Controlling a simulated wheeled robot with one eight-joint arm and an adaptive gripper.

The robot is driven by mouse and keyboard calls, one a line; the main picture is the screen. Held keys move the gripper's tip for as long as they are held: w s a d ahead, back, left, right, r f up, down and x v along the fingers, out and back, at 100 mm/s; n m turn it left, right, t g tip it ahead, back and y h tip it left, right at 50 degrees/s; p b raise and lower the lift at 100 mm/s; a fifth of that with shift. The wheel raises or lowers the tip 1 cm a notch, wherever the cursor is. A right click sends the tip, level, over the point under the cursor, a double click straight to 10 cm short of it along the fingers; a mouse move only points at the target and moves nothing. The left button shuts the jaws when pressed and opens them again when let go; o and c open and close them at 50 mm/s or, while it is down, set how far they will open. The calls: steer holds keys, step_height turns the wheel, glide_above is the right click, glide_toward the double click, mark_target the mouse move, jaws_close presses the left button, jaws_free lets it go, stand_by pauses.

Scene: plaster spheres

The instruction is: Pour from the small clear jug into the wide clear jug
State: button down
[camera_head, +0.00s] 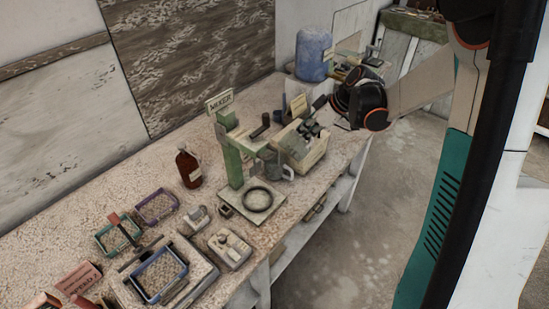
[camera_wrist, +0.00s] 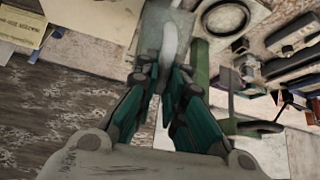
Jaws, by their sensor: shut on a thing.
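My gripper (camera_wrist: 162,82) is shut on the pale handle of a clear jug (camera_wrist: 170,42), seen at the top middle of the wrist view. The jug's body is see-through and its outline is hard to make out. In the head view my gripper (camera_head: 311,130) is above the pale crate, and the held jug is hard to separate from what lies behind it. Another clear, greyish jug (camera_head: 270,163) with a handle on its right stands beside the green mixer stand, left of my gripper. I cannot make out any contents or flow.
The green mixer (camera_head: 233,165) has a base with a dark ring (camera_head: 258,199). The pale crate (camera_head: 313,156) stands to its right. A brown bottle (camera_head: 188,168) is to its left, and a blue translucent container (camera_head: 313,54) at the back. Trays and tools fill the near bench.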

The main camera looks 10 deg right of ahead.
steer(key=shift+r, duration=0.1)
stand_by(0.3)
steer(key=shift+w+a+r+g+h+p, duration=0.3)
steer(key=shift+g+h+p, duration=0.1)
steer(key=shift+p, duration=0.2)
stand_by(0.3)
steer(key=shift+w+a+r+p, duration=0.15)
steer(key=shift+a+r+p, duration=0.05)
steer(key=shift+r+p, duration=0.15)
steer(key=shift+w+a+g+h, duration=0.1)
steer(key=shift+g+h, duration=0.2)
steer(key=shift+h, duration=0.1)
steer(key=shift+w+a+r+g+h+p, duration=0.3)
steer(key=shift+p, duration=0.2)
stand_by(0.6)
steer(key=shift+w+a+r+g+h+p, duration=0.25)
steer(key=shift+w+a+g+h+p, duration=0.05)
steer(key=shift+a+g+h, duration=0.1)
